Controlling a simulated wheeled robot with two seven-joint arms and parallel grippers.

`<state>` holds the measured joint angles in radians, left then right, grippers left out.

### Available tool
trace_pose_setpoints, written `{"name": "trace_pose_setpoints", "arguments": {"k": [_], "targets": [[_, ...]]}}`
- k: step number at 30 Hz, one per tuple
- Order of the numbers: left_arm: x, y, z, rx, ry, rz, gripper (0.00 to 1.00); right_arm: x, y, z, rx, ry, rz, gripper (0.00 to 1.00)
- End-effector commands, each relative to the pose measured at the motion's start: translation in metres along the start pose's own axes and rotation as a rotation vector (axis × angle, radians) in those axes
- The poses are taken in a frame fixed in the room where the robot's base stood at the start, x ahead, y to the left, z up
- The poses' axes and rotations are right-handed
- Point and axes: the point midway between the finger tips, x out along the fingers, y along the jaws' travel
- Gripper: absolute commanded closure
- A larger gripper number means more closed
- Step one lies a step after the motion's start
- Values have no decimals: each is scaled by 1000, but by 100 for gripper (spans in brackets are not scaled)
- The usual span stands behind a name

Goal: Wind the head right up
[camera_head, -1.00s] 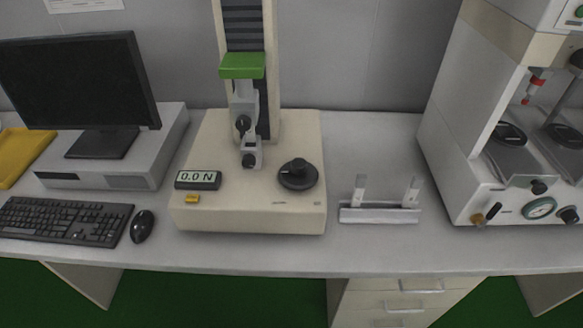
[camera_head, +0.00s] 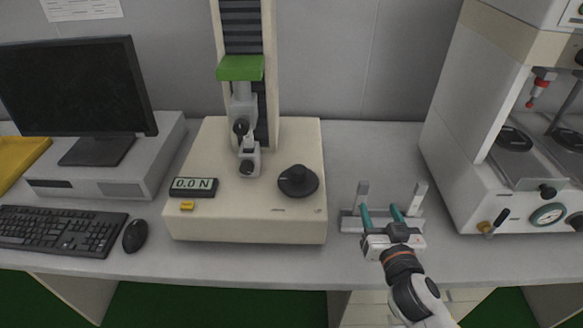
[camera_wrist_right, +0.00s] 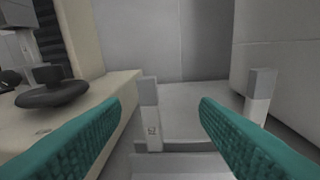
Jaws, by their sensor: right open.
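The test stand's cream base (camera_head: 230,226) stands on the bench, with a tall column behind it. The green head (camera_head: 241,68) sits on the column, with grips hanging below it. A black round knob with a raised handle (camera_head: 298,180) is on the right of the base top; it also shows at the left of the right wrist view (camera_wrist_right: 50,90). The display (camera_head: 193,187) reads 0.0 N. My right gripper (camera_head: 380,212) is open with teal fingers, in front of the small stand right of the base and apart from the knob. My left gripper is not in view.
A white stand with two uprights (camera_head: 349,223) is by my right gripper; its uprights show between and beyond the fingers in the wrist view (camera_wrist_right: 149,112). A large machine (camera_head: 455,130) stands right. A monitor (camera_head: 80,85), keyboard (camera_head: 60,230) and mouse (camera_head: 135,235) are left.

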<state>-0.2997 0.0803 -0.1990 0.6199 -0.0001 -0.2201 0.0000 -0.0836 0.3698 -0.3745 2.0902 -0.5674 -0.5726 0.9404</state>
Motion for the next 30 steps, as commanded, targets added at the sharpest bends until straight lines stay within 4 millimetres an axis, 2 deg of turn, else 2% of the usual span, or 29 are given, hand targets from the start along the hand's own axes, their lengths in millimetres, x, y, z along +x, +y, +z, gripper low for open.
{"name": "trace_pose_setpoints", "arguments": {"k": [1, 3, 5, 9, 12, 20, 30], "targets": [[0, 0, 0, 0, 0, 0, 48, 16, 12, 20, -9, -92, 86, 44], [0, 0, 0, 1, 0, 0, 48, 32, 37, 41, -14, -197, 254, 44], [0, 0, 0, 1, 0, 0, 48, 40, 56, 51, -30, -240, 410, 44], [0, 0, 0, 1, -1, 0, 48, 48, 85, 47, -82, -196, 709, 44], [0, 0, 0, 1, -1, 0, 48, 50, 90, 37, -114, -118, 831, 44], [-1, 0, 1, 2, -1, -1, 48, 56, 100, 27, -130, -42, 907, 44], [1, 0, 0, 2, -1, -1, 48, 96, 151, 26, -127, -46, 906, 44]]}}
